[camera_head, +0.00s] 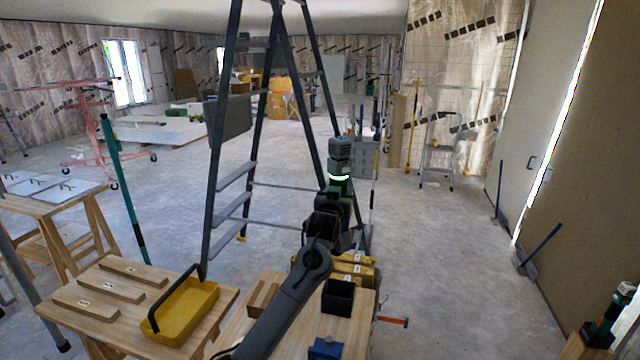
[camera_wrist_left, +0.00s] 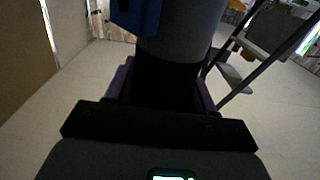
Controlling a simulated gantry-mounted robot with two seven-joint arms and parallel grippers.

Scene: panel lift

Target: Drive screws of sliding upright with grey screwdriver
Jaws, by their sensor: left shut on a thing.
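My left gripper (camera_wrist_left: 160,88) is shut on a thick grey and black cylindrical body, which looks like the grey screwdriver (camera_wrist_left: 182,48). A blue part (camera_wrist_left: 137,14) shows beside its grey body. The screwdriver's tip is out of view. In the head view my left arm rises from the bottom middle, and its hand end (camera_head: 340,158) with a lit green ring is above the workbench, in front of the ladder. I cannot make out the fingers there. My right gripper is not in view. I cannot tell which part is the sliding upright, and no screws can be made out.
A dark stepladder (camera_head: 228,180) stands just beyond the bench. A yellow tray (camera_head: 200,302) and labelled wooden pieces lie on the left bench. A black box (camera_head: 337,296) and blue item (camera_head: 326,348) are near my arm. A red stand (camera_head: 105,125) is far left. Floor on the right is mostly clear.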

